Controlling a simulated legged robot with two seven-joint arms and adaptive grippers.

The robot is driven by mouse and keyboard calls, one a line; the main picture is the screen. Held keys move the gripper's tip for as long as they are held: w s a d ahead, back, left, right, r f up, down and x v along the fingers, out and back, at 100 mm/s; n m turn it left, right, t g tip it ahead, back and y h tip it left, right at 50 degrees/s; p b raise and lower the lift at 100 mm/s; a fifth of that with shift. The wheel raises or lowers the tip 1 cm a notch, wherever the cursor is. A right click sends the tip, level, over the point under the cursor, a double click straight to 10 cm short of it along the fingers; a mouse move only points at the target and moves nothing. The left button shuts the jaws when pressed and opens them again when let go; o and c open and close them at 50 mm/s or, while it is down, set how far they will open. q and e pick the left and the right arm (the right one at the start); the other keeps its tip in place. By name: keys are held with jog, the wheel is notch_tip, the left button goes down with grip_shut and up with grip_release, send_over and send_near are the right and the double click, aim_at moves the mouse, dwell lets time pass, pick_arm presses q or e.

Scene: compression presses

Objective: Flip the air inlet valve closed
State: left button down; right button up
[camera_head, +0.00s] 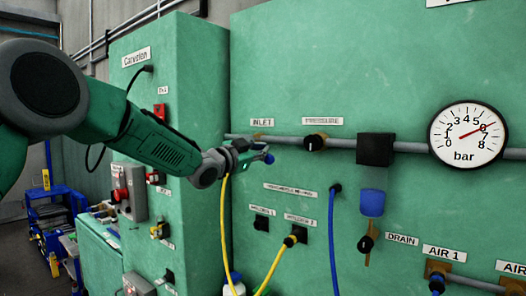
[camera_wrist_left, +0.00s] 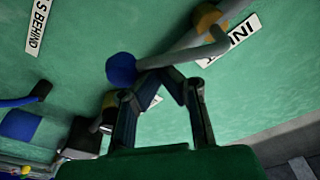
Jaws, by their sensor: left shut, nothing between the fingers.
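The air inlet valve has a brass body (camera_wrist_left: 208,20) beside the INLET label (camera_wrist_left: 235,40) in the left wrist view. A grey lever runs from it to a blue ball end (camera_wrist_left: 122,68). In the head view the INLET label (camera_head: 262,122) is above the pipe, and the blue end (camera_head: 269,159) shows at my gripper's tip. My left gripper (camera_head: 262,156) is shut and empty. In the left wrist view its fingertips (camera_wrist_left: 168,72) meet close by the lever, near the blue end; I cannot tell whether they touch. My right gripper is out of view.
A black-and-brass regulator knob (camera_head: 315,142), black block (camera_head: 375,149) and pressure gauge (camera_head: 467,134) sit along the pipe to the right. A yellow hose (camera_head: 224,235) hangs just below my gripper, with a blue hose (camera_head: 333,240) further right. A green cabinet (camera_head: 185,80) juts out at left.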

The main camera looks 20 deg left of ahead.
pick_arm(q)
jog(key=w+a+f+m+g+b, duration=0.1)
jog(key=a+f+m+b, duration=0.3)
jog(key=m, duration=0.8)
jog(key=shift+w+f+g, duration=0.2)
jog(key=shift+g, duration=0.2)
jog(key=shift+a, duration=0.1)
